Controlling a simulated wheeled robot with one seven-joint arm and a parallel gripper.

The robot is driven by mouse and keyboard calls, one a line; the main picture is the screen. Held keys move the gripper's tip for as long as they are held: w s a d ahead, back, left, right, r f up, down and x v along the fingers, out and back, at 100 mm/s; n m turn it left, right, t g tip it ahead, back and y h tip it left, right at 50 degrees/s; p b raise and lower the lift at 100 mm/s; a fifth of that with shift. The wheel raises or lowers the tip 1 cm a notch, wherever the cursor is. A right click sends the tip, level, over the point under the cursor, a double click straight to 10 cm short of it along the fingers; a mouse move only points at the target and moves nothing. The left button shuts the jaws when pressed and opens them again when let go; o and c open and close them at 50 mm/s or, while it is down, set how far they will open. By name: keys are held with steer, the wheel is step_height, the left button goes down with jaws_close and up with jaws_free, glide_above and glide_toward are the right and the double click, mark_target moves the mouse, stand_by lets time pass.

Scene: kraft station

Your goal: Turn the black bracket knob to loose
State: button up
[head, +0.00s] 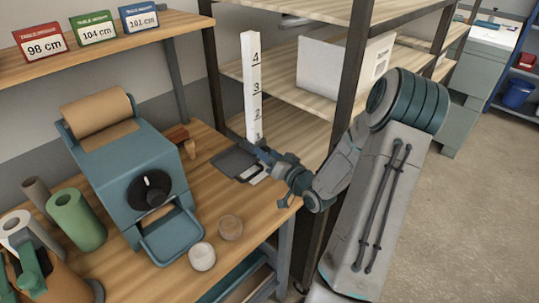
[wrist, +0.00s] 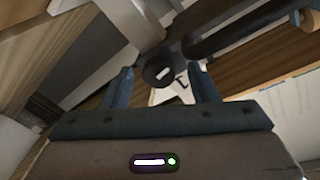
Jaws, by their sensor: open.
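A black bracket knob (wrist: 160,70) with a white mark shows in the wrist view, ahead of and between my fingers. It is on a dark bracket (wrist: 215,35). In the head view a dark flat base (head: 233,163) lies at the foot of the white numbered post (head: 251,85); I cannot make out the knob there. My gripper (head: 263,153) is beside the post's foot. In the wrist view my gripper (wrist: 163,87) has its two blue fingers apart, with nothing held. I cannot tell whether a finger touches the knob.
A blue paper dispenser (head: 125,165) with its own black dial (head: 149,190) stands left on the wooden bench. Two small round pieces (head: 202,256) sit near the front edge. A shelf post (head: 345,95) rises close behind my arm. A green roll (head: 77,220) stands at left.

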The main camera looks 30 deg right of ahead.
steer(key=c, duration=1)
steer(key=shift+f+b, duration=0.1)
steer(key=shift+b, duration=0.2)
steer(key=shift+n+b, duration=0.8)
steer(key=shift+b, duration=0.15)
steer(key=o, duration=1)
